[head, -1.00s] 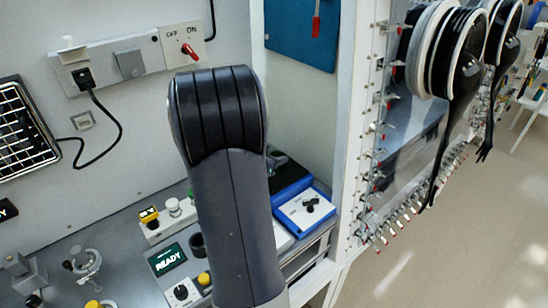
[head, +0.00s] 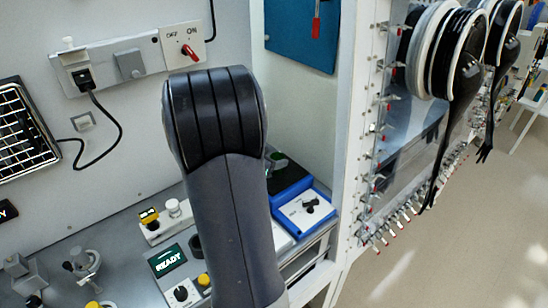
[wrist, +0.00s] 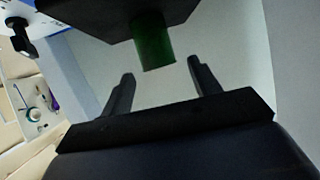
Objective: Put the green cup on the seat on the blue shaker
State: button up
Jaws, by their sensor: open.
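The blue shaker (head: 318,223) stands at the right end of the bench in the head view, with a white front panel and a black knob. Its black seat (head: 290,176) is partly hidden behind my arm. In the wrist view, which looks upside down, the green cup (wrist: 154,45) meets the black seat (wrist: 100,12) at the top. The shaker's knobbed panel (wrist: 20,38) shows at upper left. My gripper (wrist: 160,67) is open, its fingertips on either side of the cup's free end with gaps showing. The head view hides my gripper behind the arm.
A unit with a READY display (head: 167,261) and a yellow-capped stand (head: 149,215) are left of my arm. A white post (head: 352,120) rises right of the shaker. Black gloves (head: 455,80) hang farther right. Open floor (head: 440,250) is at the right.

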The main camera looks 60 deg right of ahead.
jog(key=v, duration=1)
jog(key=shift+a, duration=0.2)
